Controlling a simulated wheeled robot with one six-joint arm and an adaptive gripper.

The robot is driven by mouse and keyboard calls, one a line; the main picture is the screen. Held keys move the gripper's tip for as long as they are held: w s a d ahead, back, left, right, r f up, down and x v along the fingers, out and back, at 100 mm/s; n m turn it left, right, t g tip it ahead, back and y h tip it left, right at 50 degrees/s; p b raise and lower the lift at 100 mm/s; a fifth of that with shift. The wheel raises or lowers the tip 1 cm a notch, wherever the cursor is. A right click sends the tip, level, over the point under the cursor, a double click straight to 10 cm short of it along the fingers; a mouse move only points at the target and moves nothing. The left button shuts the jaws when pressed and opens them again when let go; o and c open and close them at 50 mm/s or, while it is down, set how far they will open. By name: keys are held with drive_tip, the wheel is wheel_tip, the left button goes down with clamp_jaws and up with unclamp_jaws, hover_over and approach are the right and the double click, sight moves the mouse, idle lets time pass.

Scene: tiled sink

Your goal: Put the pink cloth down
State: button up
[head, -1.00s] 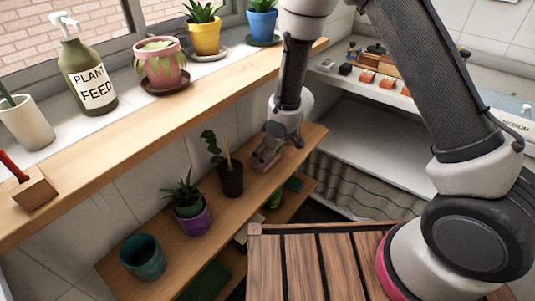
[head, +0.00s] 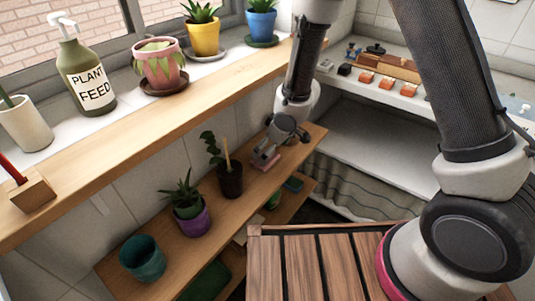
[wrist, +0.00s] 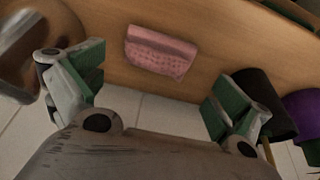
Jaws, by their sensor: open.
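The pink cloth (wrist: 160,52) lies folded on the wooden shelf in the wrist view, apart from my fingers. In the head view the pink cloth (head: 265,158) shows small on the lower shelf, just below my gripper and right of a dark plant pot. My gripper (wrist: 150,95) is open and empty, its green-padded fingers spread wide to either side of the cloth. In the head view my gripper (head: 288,134) is above the shelf's far end, close to the cloth.
On the lower shelf (head: 165,240) stand a dark pot with a plant (head: 230,180), a purple pot (head: 193,220) and a teal pot (head: 143,258). The upper ledge (head: 130,140) holds several pots and a plant feed bottle (head: 88,85). A brown round object (wrist: 35,40) is left of my fingers.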

drive_tip(key=s+d+r+m+t+h, duration=0.25)
drive_tip(key=d+r+m, duration=0.35)
drive_tip(key=d+r, duration=1.7)
drive_tip(key=s+d+r+m, duration=0.1)
drive_tip(key=s+d+r, duration=0.2)
drive_tip(key=s, duration=0.3)
drive_tip(key=s+d+r+m, duration=0.2)
drive_tip(key=s+d+r, duration=0.1)
drive_tip(key=s, duration=0.4)
drive_tip(key=s+d+r+m+g+h, duration=0.1)
drive_tip(key=s+d+r, duration=0.2)
drive_tip(key=s+d, duration=0.2)
drive_tip(key=shift+s, duration=1)
